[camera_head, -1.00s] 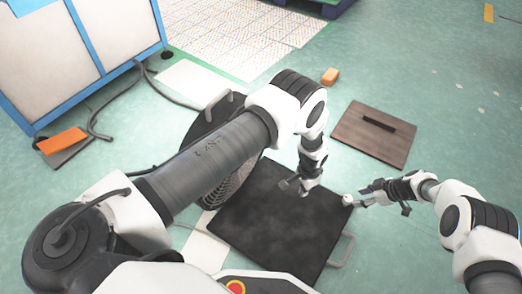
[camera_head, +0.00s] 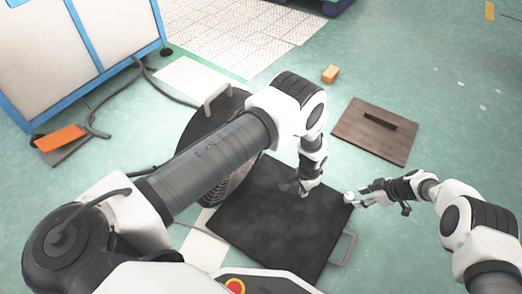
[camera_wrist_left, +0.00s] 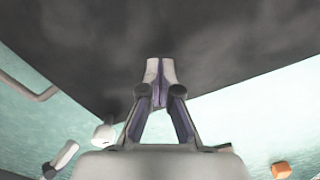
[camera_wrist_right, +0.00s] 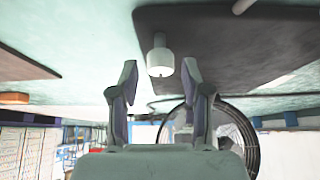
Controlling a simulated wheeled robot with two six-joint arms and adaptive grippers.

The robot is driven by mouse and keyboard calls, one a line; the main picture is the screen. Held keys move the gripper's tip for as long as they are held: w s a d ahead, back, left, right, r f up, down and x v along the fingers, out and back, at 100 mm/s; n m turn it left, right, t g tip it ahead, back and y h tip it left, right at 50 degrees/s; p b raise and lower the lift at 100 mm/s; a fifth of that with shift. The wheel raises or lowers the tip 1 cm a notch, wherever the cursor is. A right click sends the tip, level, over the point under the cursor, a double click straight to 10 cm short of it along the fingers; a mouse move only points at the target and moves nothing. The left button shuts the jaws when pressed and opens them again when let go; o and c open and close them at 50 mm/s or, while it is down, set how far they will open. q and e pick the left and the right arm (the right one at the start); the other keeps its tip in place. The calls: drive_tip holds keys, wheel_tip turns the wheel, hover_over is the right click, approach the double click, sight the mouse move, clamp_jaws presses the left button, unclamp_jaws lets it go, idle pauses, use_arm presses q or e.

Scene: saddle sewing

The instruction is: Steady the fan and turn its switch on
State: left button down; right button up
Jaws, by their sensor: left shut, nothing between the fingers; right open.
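The round black fan (camera_head: 196,135) stands on the floor, partly behind my left arm. Part of its wire grille (camera_head: 213,192) and a grey handle (camera_head: 216,97) show. My left gripper (camera_head: 288,186) is shut and empty over the dark square panel (camera_head: 270,222). In the left wrist view its fingertips (camera_wrist_left: 161,68) meet against the panel's dark surface; contact is unclear. My right gripper (camera_head: 364,198) is open by the panel's right corner. In the right wrist view a white cylindrical knob (camera_wrist_right: 160,57) lies ahead, between the lines of the open fingers (camera_wrist_right: 157,75). Whether it is the fan's switch is unclear.
A brown board (camera_head: 362,143) with a dark bar lies behind my right gripper. An orange block (camera_head: 330,74) lies farther back. A white and blue cabinet (camera_head: 75,50) and a hose (camera_head: 172,94) are at left. Green floor is clear at far right.

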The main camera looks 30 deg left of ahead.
use_arm(q)
drive_tip(key=shift+f+b, duration=1.25)
drive_tip(key=shift+f, duration=0.35)
use_arm(e)
drive_tip(key=shift+f, duration=1.3)
drive_tip(key=shift+o, duration=1.4)
